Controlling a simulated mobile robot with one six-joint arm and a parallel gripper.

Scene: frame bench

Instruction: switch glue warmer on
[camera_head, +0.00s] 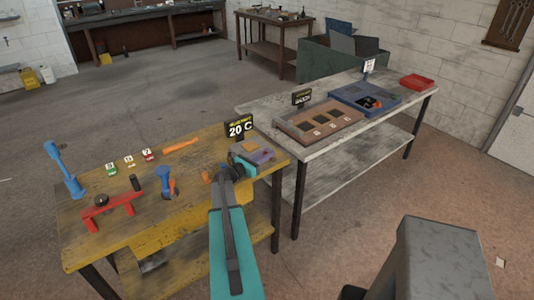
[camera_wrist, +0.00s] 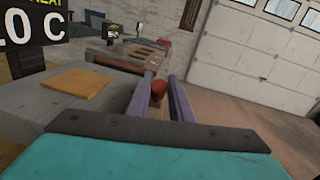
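The glue warmer (camera_head: 238,150) is a low grey box at the right end of the yellow bench, with an orange square pad on top. Its black sign (camera_head: 240,128) reads 20 C. In the wrist view, the warmer's grey top (camera_wrist: 105,104) and pad (camera_wrist: 78,81) are at the left. My gripper (camera_head: 268,157) is beside the warmer, its purple fingers pointing right. In the wrist view, my gripper's fingers (camera_wrist: 161,77) are apart, with a small red knob (camera_wrist: 158,86) showing between them. I cannot tell whether they touch it. The head view hides the knob.
The yellow bench (camera_head: 100,240) holds a red handled frame (camera_head: 112,203), a blue upright tool (camera_head: 64,168), a blue clamp (camera_head: 167,183) and an orange tool (camera_head: 181,145). The grey bench behind holds a brown tray (camera_head: 290,125), a blue tray (camera_head: 350,103) and a red bin (camera_head: 417,82).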

